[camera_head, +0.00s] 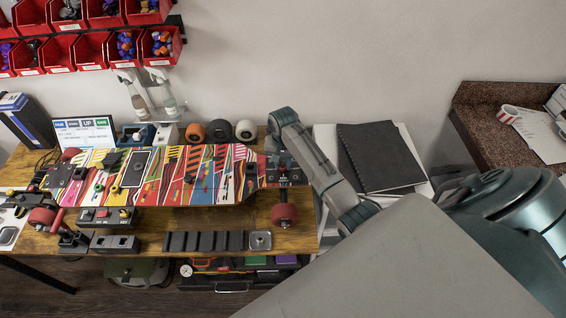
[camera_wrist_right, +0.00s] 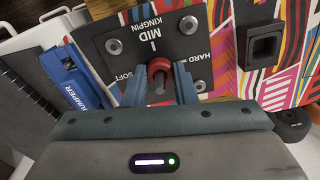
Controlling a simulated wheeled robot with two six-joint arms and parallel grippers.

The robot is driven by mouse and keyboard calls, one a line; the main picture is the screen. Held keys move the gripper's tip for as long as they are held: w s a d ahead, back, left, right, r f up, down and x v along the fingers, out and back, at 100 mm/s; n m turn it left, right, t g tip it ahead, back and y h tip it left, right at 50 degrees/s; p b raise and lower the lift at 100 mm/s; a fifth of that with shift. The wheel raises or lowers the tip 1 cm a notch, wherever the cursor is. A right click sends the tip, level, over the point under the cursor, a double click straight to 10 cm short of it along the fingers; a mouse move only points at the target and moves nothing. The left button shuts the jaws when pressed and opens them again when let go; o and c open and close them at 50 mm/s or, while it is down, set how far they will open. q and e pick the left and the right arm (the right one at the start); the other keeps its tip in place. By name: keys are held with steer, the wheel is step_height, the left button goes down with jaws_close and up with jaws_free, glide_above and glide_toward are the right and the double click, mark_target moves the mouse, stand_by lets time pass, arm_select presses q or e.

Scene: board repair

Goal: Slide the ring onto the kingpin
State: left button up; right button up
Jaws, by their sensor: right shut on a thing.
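In the right wrist view a red ring (camera_wrist_right: 159,65) sits between the two fingers of my right gripper (camera_wrist_right: 159,80), which is shut on it. The ring is over a dark plate (camera_wrist_right: 186,47) marked "MID KINGPIN", "HARD" and "SOFT". A grey metal pin (camera_wrist_right: 159,84) shows at the ring's near side; I cannot tell whether the ring is around it or only above it. In the head view my right gripper (camera_head: 279,157) is at the right end of the colourful skateboard deck (camera_head: 218,176); the ring cannot be made out there. My left gripper is not in view.
A red wheel (camera_head: 285,215) hangs below the deck's right end. A dark notebook (camera_head: 379,157) lies at right. Red bins (camera_head: 88,50) hang above.

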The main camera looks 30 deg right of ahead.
steer(key=shift+f, duration=0.15)
stand_by(0.4)
steer(key=o, duration=1)
steer(key=shift+c, duration=0.7)
steer(key=shift+r, duration=3.75)
